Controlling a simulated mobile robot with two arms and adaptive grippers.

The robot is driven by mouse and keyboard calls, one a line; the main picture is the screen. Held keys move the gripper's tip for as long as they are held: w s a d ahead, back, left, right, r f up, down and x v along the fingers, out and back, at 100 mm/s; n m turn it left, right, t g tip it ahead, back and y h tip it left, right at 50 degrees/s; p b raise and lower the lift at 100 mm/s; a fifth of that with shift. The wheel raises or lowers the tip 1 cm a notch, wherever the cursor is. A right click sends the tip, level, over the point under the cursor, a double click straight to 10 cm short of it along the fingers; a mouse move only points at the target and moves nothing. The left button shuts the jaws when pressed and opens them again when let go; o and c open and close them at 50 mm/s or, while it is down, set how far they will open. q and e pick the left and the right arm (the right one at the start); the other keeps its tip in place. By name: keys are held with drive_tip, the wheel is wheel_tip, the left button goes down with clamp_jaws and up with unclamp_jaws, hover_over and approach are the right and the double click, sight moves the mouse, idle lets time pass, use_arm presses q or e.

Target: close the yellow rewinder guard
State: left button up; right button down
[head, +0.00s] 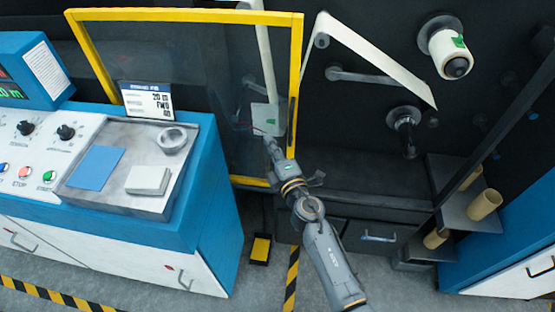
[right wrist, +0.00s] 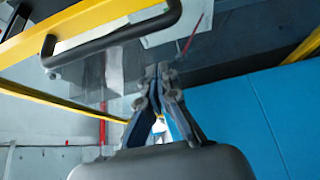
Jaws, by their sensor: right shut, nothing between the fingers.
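The yellow rewinder guard (head: 298,60) is a yellow frame around a clear panel, standing upright behind the control console. It covers the left of the dark machine; the rolls to its right are uncovered. Its black handle (head: 291,122) is on the right post. In the right wrist view the handle (right wrist: 115,35) lies just beyond and left of the fingers, along the yellow frame (right wrist: 75,25). My right gripper (head: 269,144) is shut and empty by the guard's lower right part, left of the handle; its fingertips (right wrist: 160,72) look close to the panel. I cannot tell whether they touch.
The blue and white console (head: 205,190) stands at the left, with a tray, blue card and tape roll. A white roll (head: 446,45) and film web (head: 375,62) are at the right. Cardboard cores (head: 484,205) stand on a lower right shelf. A yellow pedal (head: 260,249) is on the floor.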

drive_tip(key=shift+w+d+f, duration=0.1)
drive_tip(key=shift+d, duration=1.8)
drive_tip(key=s+d+b, duration=0.2)
drive_tip(key=d+b, duration=0.4)
drive_tip(key=d, duration=2)
drive_tip(key=s+d+b, duration=0.2)
drive_tip(key=d+b, duration=0.4)
drive_tip(key=d, duration=2.1)
drive_tip(key=shift+d, duration=0.25)
drive_tip(key=shift+s, duration=0.1)
